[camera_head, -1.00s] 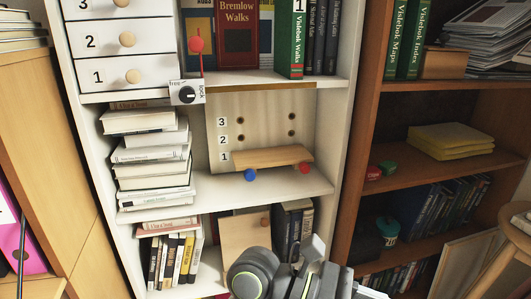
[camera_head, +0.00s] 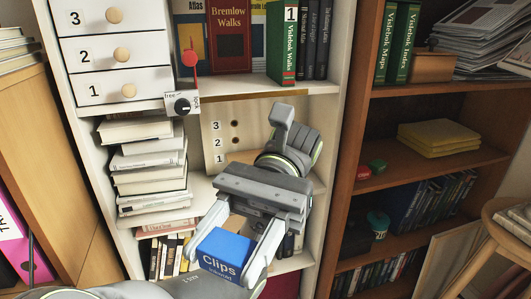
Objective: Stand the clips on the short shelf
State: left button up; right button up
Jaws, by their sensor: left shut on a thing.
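My left gripper (camera_head: 226,258) is shut on a blue box of clips (camera_head: 222,254) with white lettering reading "Clips". It holds the box tilted, in front of the white bookcase and below the numbered panel. The pale wooden panel (camera_head: 213,113), with peg holes marked 1, 2 and 3, shows above the gripper. My right gripper is not in view.
A dial marked free and lock (camera_head: 182,104) sits under a red-knobbed lever (camera_head: 190,58) left of the panel. Stacked books (camera_head: 148,160) fill the bay's left side. A green book (camera_head: 282,45) stands above. A brown bookcase (camera_head: 352,130) is at right.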

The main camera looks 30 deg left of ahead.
pick_arm(q)
jog(key=w+a+f+m+t+y+p, duration=0.1)
jog(key=w+a+m+t+y+p, duration=0.1)
jog(key=w+a+m+t+y, duration=0.5)
jog(key=w+a+m+t+y+p, duration=0.2)
jog(key=w+a+m+t+y, duration=0.2)
jog(key=a+m+y, duration=0.6)
jog(key=w+d+f+m+t+h+p, duration=0.15)
jog(key=w+f+m+t, duration=0.3)
jog(key=w+t, duration=0.45)
jog(key=w+d+f+m+t+h+p, duration=0.1)
jog(key=w+d+f+m+t+p, duration=0.15)
jog(key=w+m+t, duration=0.6)
jog(key=n+g, duration=0.2)
send_over(256, 159)
jog(key=shift+w+f, duration=0.15)
jog(key=shift+f, duration=0.8)
notch_tip(256, 159, down, 5)
jog(key=shift+f, duration=0.15)
jog(key=shift+w+a+f, duration=0.15)
jog(key=shift+w+a, duration=0.1)
jog(key=shift+a, duration=0.05)
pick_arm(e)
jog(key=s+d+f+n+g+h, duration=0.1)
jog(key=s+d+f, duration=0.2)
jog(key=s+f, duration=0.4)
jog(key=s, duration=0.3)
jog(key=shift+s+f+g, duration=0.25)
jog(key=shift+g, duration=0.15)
